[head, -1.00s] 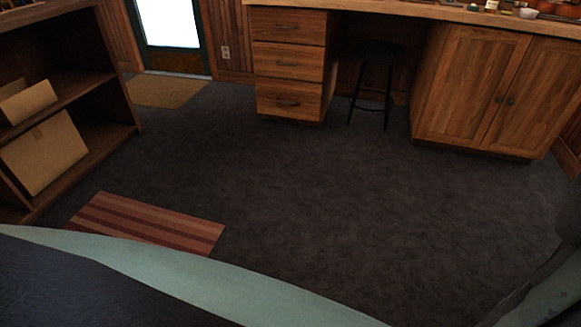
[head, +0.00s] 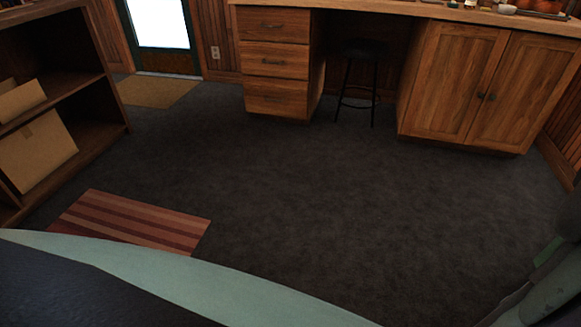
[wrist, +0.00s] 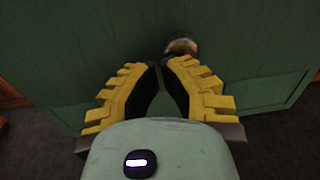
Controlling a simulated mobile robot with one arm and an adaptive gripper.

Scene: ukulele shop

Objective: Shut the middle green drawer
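A dark green panel (wrist: 80,60) fills most of the wrist view, with a round, shiny knob (wrist: 181,47) on it. It looks like a green drawer front, but I cannot tell which drawer it is or how far it stands out. My gripper (wrist: 163,68) has yellow ribbed fingers with dark pads. The fingertips come together just below and left of the knob, with nothing visible between them. The tips are close to the green front; I cannot tell whether they touch it. The green drawers are not clearly seen in the head view.
Dark floor (head: 320,190) lies open in the head view. A striped mat (head: 130,220) lies at lower left, near a shelf with boxes (head: 35,150). Wooden drawers (head: 275,62), a black stool (head: 358,85) and a wooden cabinet (head: 450,85) stand at the back.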

